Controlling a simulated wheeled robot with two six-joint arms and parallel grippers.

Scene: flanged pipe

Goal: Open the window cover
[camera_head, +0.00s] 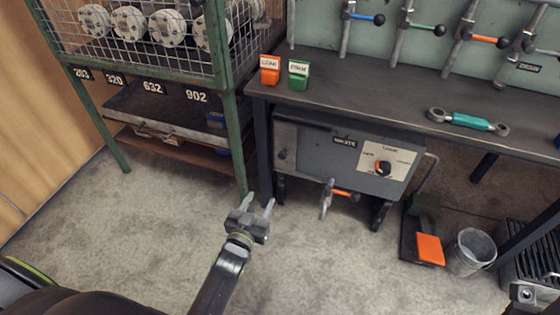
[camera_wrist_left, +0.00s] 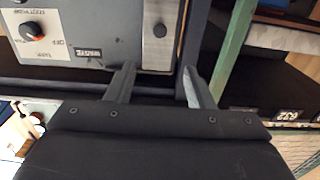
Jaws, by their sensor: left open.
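A grey metal box (camera_head: 345,160) hangs under the workbench, with a dial panel on its right part. At its left end is a plain metal plate with a small dark knob (camera_head: 282,154). In the left wrist view, where the box appears upside down, this plate (camera_wrist_left: 158,52) is bright metal with a round black knob. It looks like the window cover and lies flat against the box. My left gripper (camera_head: 257,205) is open and empty, in front of the box's left end. In the left wrist view its fingers (camera_wrist_left: 158,82) are apart, and neither touches the plate. My right gripper is not visible.
The bench's dark leg stands just left of the box, beside the green rack (camera_head: 243,145). A valve with an orange handle (camera_head: 341,192) sticks out below the box. A pedal (camera_head: 430,248) and a bucket (camera_head: 472,250) stand right. The floor in front is clear.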

